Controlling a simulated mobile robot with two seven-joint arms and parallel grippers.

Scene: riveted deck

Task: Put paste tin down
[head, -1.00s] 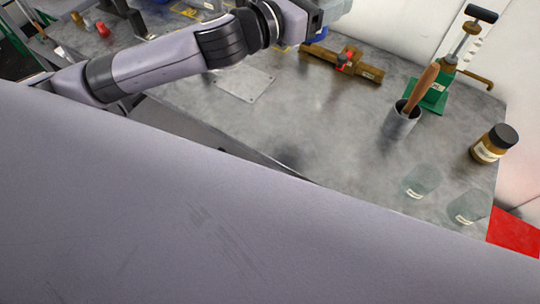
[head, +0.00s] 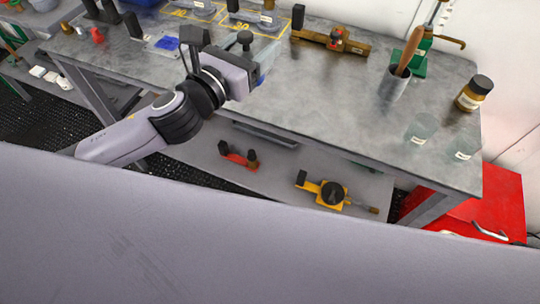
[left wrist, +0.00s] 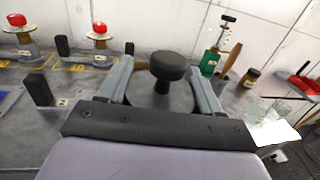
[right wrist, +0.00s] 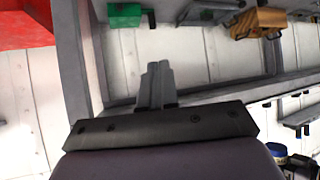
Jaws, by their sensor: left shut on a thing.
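The paste tin appears to be the dark round thing with a black knob (left wrist: 168,66) between the fingers of my left gripper (left wrist: 162,88) in the left wrist view. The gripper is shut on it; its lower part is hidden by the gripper. I cannot tell whether the tin touches the worktop. My right gripper (right wrist: 157,84) is in the right wrist view only, its fingers together and empty.
A brown fixture (head: 331,40), a grey cup with a wooden handle (head: 393,84), a brown jar (head: 473,93) and two clear glasses (head: 420,130) stand on the worktop. The middle of the worktop is bare. A lower shelf holds a yellow tool (head: 333,193).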

